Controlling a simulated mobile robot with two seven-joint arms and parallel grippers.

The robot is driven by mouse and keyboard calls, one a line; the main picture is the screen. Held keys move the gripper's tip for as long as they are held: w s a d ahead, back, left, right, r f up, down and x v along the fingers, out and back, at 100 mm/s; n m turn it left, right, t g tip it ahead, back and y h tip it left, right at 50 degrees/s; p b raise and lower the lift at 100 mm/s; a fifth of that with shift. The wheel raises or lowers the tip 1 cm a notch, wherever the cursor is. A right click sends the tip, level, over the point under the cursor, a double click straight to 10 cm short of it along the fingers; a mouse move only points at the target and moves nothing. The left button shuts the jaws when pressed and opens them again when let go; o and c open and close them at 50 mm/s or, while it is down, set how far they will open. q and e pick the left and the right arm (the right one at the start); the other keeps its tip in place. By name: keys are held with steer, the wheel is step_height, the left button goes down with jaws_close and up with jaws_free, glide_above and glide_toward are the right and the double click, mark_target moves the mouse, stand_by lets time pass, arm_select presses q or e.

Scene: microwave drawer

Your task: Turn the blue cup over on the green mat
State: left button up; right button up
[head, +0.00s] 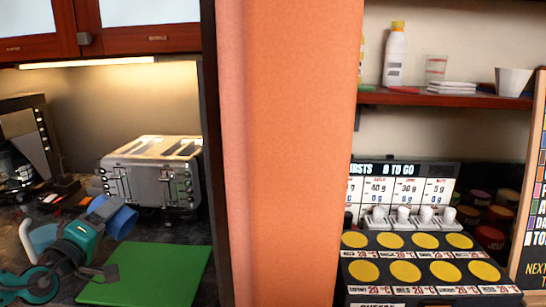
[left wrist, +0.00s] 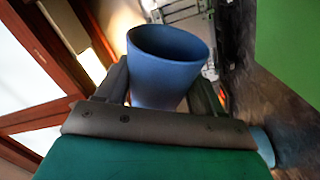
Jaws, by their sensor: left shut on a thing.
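The blue cup (head: 124,219) is held by my left gripper (head: 106,211), off the counter and tilted over on its side, near the back left of the green mat (head: 150,262). In the left wrist view the blue cup (left wrist: 165,85) sits between the two fingers, with its open mouth showing. The green mat (left wrist: 290,40) shows at the upper right there. The gripper hides part of the cup in the head view. My right gripper is not in view.
A silver toaster (head: 152,177) stands behind the mat. A pale blue vessel (head: 42,238) stands left of my gripper. An orange pillar (head: 290,150) rises to the right of the counter. The mat's visible surface is mostly clear.

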arm_select(q)
steer(key=n, duration=0.3)
steer(key=shift+n, duration=1.5)
steer(key=shift+n, duration=0.4)
steer(key=n, duration=0.2)
steer(key=shift+f+n+g, duration=0.1)
steer(key=shift+n+g, duration=0.3)
steer(key=shift+n+b, duration=0.3)
steer(key=shift+n, duration=0.9)
